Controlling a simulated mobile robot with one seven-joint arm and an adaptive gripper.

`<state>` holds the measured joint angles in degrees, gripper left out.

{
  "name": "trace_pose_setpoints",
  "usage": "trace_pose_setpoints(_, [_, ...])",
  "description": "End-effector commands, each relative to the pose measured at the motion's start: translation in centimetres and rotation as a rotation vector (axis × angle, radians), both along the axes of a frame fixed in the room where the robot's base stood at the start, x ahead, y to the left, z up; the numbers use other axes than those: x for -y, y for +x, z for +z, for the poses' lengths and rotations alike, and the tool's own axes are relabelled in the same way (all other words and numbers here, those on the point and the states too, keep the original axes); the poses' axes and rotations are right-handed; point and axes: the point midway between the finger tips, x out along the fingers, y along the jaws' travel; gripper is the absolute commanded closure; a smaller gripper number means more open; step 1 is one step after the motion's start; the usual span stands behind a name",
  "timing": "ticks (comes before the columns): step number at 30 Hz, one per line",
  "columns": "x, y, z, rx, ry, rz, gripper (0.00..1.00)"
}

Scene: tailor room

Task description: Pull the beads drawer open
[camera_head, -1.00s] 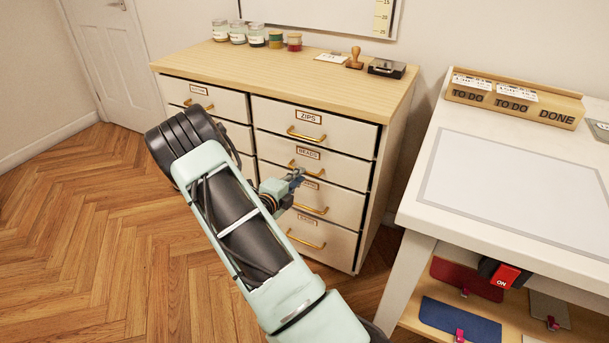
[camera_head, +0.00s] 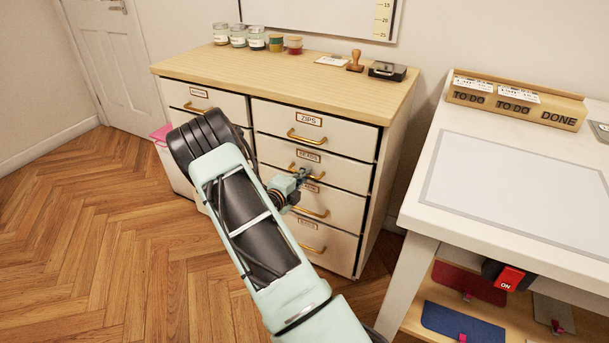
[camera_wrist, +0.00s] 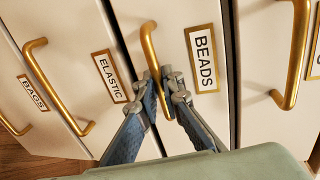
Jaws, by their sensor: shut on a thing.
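The beads drawer (camera_head: 350,176) is white, second from the top in the right column of the cabinet. It looks flush or nearly flush with its neighbours in the head view. Its label (camera_wrist: 203,60) and brass bar handle (camera_wrist: 148,45) show close up in the wrist view. My gripper (camera_wrist: 163,92) is shut on the lower part of this handle in that view, with one blue-grey finger on each side. In the head view my gripper (camera_head: 303,176) is at the drawer front and hides part of the handle.
The zips drawer (camera_head: 350,138) is above, the elastic drawer (camera_wrist: 78,50) below. Jars (camera_head: 256,41), a stamp (camera_head: 354,62) and a black box (camera_head: 387,71) stand on the cabinet top (camera_head: 290,80). A white table (camera_head: 425,222) is at right. Wooden floor (camera_head: 90,220) is open at left.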

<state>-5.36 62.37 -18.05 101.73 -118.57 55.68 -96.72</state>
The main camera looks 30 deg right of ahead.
Motion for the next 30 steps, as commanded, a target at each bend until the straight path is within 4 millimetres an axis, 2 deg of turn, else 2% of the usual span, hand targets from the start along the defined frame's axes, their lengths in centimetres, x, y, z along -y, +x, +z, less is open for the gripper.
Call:
trace_pose_setpoints(8, [-0.3,-0.1,0.1,-0.001,0.000,0.001,1.00])
trace_pose_setpoints(14, [-2.2,-1.2,0.2,-0.004,0.000,0.004,1.00])
trace_pose_setpoints(20, [-6.1,-3.4,0.4,-0.006,0.000,0.006,1.00])
trace_pose_setpoints(30, [-14.2,-8.2,0.4,-0.003,-0.002,0.007,1.00])
